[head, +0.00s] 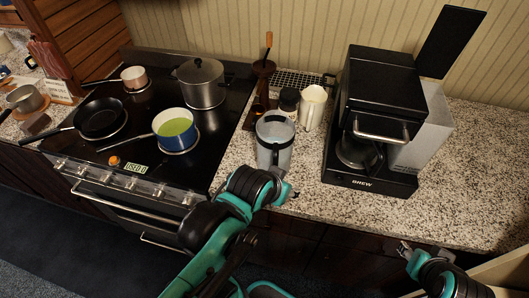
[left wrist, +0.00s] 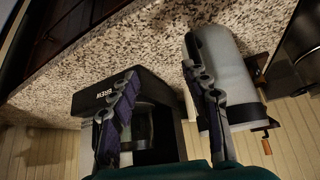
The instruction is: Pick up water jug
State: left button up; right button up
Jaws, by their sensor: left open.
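The water jug (head: 273,143), a grey translucent pitcher with a dark rim, stands upright near the front edge of the counter. My left gripper (head: 287,190) is just in front of it, low at the counter edge. In the left wrist view the open fingers (left wrist: 160,80) have nothing between them but the coffee maker behind. A pale grey cylinder, apparently the jug (left wrist: 222,55), lies behind the right-hand finger, which hides part of it. Whether that finger touches it I cannot tell. My right gripper (head: 406,250) is at the lower right, in front of the counter; its jaws are unclear.
A black coffee maker (head: 375,110) stands right of the jug; it shows in the left wrist view (left wrist: 165,100). A white pitcher (head: 314,105) and a dark jar (head: 289,97) are close behind the jug. The stove (head: 150,165) with pots is left. Counter right of the coffee maker is clear.

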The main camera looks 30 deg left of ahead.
aim_at(276, 131)
jog(key=i+u, duration=0.2)
jog(key=u, duration=0.9)
jog(key=j+z, duration=0.2)
jog(key=z, duration=0.15)
jog(key=k+j+z, duration=0.15)
jog(key=z, duration=0.25)
jog(key=k+j+z, duration=0.15)
jog(key=k+u, duration=0.1)
jog(key=u, duration=0.25)
jog(key=k+u, duration=0.1)
jog(key=u, duration=0.3)
